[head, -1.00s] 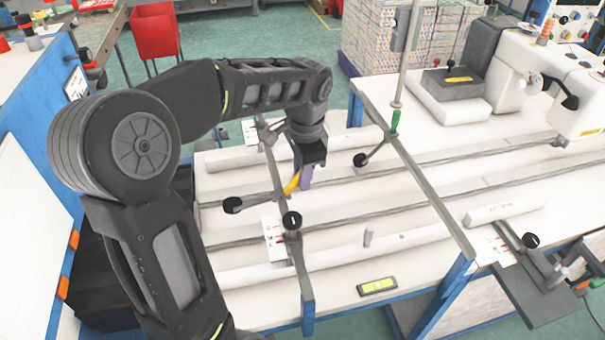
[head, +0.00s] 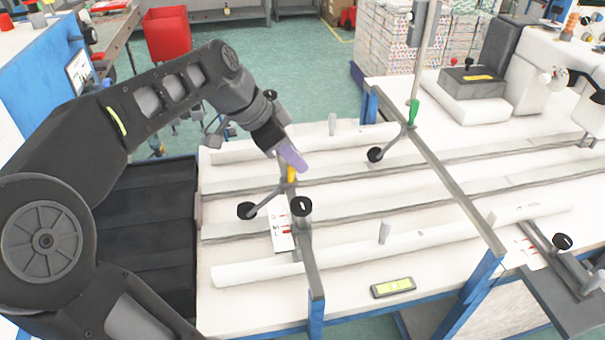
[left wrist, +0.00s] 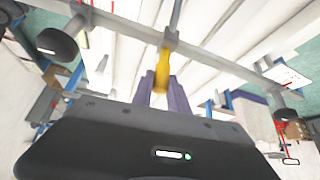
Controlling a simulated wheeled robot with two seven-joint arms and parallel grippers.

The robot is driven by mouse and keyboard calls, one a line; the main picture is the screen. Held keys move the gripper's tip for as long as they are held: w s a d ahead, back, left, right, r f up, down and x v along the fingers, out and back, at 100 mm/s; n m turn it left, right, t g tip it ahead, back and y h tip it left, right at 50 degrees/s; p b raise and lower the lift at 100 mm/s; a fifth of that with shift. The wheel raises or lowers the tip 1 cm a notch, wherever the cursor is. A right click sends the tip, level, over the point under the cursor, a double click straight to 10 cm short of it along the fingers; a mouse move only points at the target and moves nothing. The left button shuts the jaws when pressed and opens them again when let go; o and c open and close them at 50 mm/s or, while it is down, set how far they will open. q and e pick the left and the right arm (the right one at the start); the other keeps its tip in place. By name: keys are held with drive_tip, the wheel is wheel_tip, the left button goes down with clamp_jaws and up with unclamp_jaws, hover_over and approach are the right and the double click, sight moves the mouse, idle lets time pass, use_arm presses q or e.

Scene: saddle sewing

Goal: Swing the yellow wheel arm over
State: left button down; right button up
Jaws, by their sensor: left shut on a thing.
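The yellow wheel arm handle (head: 291,173) sits on the left cross bar over the white table. Its metal arm runs down-left to a black wheel (head: 247,210). My left gripper (head: 296,163) has purple fingers and reaches the handle from above. In the left wrist view, the yellow handle (left wrist: 162,74) lies between the purple fingers (left wrist: 162,95), which are shut on it. In the head view the fingers partly hide the handle's top. My right gripper is not in view.
A second arm with a green handle (head: 413,112) stands on the right cross bar (head: 455,185). Another black knob (head: 301,206) sits on the left bar. White rails (head: 350,255) cross the table. A level (head: 393,287) lies near the front edge. A sewing machine (head: 530,65) stands at the back right.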

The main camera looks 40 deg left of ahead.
use_arm(q)
drive_tip(key=b, duration=0.1)
drive_tip(key=t+b, duration=0.1)
drive_tip(key=shift+s+a+f+h+b, duration=0.15)
drive_tip(key=shift+s+a+h+b, duration=0.15)
drive_tip(key=shift+s+a+h, duration=0.1)
drive_tip(key=shift+r+t, duration=0.2)
drive_tip(key=shift+t, duration=0.2)
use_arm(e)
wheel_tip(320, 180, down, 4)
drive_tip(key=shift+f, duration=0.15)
use_arm(q)
drive_tip(key=c, duration=1.3)
unclamp_jaws()
drive_tip(key=shift+s, duration=0.1)
drive_tip(key=v, duration=0.7)
drive_tip(key=shift+s+a+r, duration=0.2)
drive_tip(key=shift+a+r, duration=0.05)
drive_tip(key=shift+r, duration=0.05)
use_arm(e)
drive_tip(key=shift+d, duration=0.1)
